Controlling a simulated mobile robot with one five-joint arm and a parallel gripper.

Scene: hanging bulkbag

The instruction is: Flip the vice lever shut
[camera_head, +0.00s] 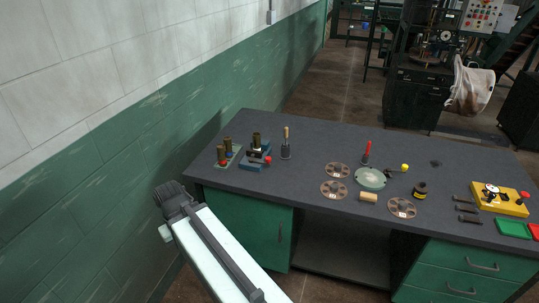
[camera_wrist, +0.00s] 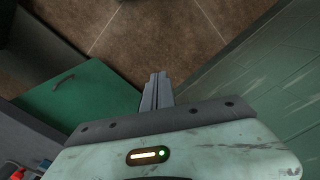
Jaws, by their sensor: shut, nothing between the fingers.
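A small blue-grey block fixture (camera_head: 254,158) that looks like the vice stands near the left end of the dark workbench. It has a red knob (camera_head: 267,159) at its right side and a dark-topped cylinder above it. Whether its lever is open or shut is too small to tell. My gripper (camera_head: 168,192) is left of the bench's left end, near the green wall, apart from the fixture. In the wrist view my gripper (camera_wrist: 157,90) has its fingers together and empty, over the floor beside the green cabinet (camera_wrist: 80,95).
The workbench (camera_head: 310,180) holds a green base with pegs (camera_head: 226,155), a wooden-handled tool (camera_head: 286,145), a round green plate (camera_head: 370,178), several brown discs and a yellow fixture (camera_head: 498,199). The wall (camera_head: 130,160) is close on the left.

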